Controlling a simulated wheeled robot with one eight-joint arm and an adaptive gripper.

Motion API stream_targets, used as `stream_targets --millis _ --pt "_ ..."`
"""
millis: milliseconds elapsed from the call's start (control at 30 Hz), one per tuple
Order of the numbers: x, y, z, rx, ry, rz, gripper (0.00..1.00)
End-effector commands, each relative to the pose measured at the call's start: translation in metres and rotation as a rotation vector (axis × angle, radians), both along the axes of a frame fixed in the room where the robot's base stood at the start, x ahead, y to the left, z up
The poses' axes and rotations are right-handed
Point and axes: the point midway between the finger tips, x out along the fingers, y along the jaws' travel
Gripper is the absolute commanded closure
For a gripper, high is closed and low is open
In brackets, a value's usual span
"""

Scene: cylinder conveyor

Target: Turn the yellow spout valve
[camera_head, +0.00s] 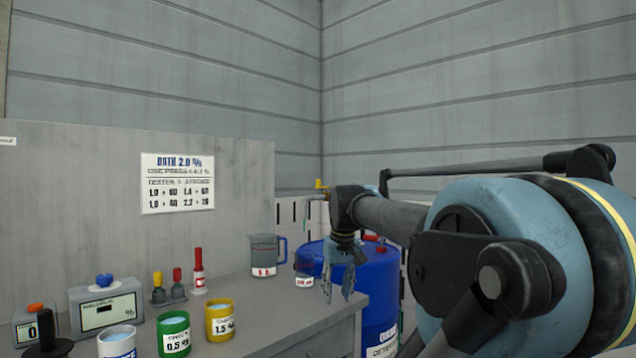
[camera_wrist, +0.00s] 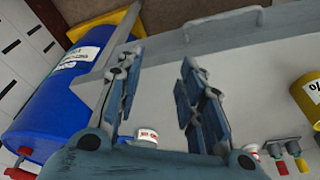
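A small yellow valve handle (camera_head: 320,184) shows in the head view above the blue drum, partly behind my arm; the spout around it is mostly hidden. I cannot make out the valve in the wrist view. My gripper (camera_head: 338,290) points down beside the table's right corner, in front of the blue drum (camera_head: 378,290) and below the valve. The wrist view shows my gripper's (camera_wrist: 160,85) two fingers apart with nothing between them.
The grey table (camera_head: 275,322) holds a clear jug (camera_head: 264,256), a green cup (camera_head: 174,335), a yellow cup (camera_head: 220,320), several small bottles and a meter (camera_head: 106,308). A panel with a sign (camera_head: 178,184) stands behind. The table's right front is clear.

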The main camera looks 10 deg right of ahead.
Motion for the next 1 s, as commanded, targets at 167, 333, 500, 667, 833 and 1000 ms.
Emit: stream_targets --millis 167,333,500,667,833,1000 --pt "0.057 -0.002 0.098 0.007 -0.021 0.036 0.65" --pt "0.105 -0.005 0.181 0.014 -0.041 0.071 0.65" --pt "0.148 -0.009 0.256 0.019 -0.064 0.107 0.65" --pt "0.184 -0.013 0.319 0.022 -0.084 0.138 0.65" --pt "0.217 -0.019 0.376 0.025 -0.108 0.172 0.65" --pt "0.242 -0.023 0.420 0.026 -0.130 0.205 0.65"
